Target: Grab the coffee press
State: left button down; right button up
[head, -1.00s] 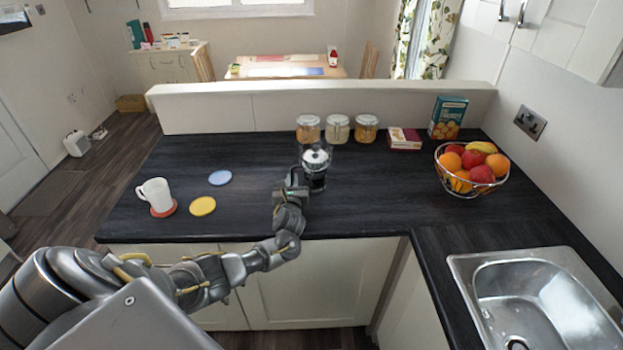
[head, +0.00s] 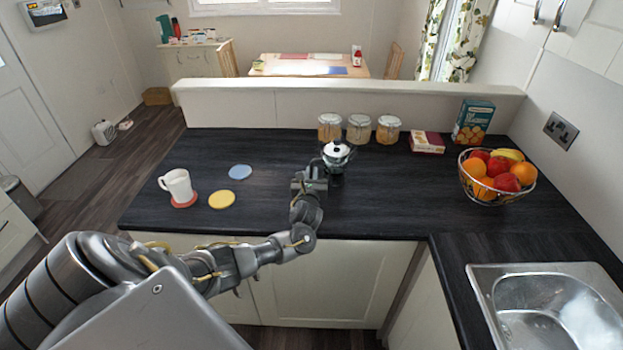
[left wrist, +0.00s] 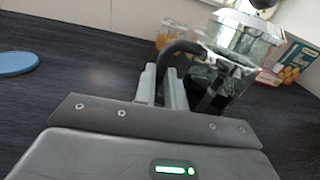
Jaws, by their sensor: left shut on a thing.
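The coffee press (head: 338,157), a glass body with a shiny metal lid, stands upright at the middle of the dark worktop (head: 270,205). In the left wrist view, the coffee press (left wrist: 238,48) shows its glass, metal frame and black curved handle (left wrist: 180,48). My left gripper (head: 318,174) is at the near left side of the press in the head view. In the left wrist view, its fingers (left wrist: 163,85) are shut on the handle. I cannot tell whether the press's base touches the worktop. My right gripper is out of view.
Three jars (head: 358,128) stand behind the press, with a small box (head: 427,142) and a taller box (head: 473,123) to their right. A fruit basket (head: 497,178) is at right, above the sink (head: 550,310). A white mug (head: 178,184) and coasters (head: 222,200) are at left.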

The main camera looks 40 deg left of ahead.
pick_arm(q)
jog(key=s+d+r+p, duration=0.3)
jog(key=s+r, duration=0.8)
jog(key=s, duration=0.2)
jog(key=shift+s+d+p, duration=0.2)
jog(key=shift+d+p, duration=0.05)
jog(key=shift+p, duration=0.05)
dwell(0.3)
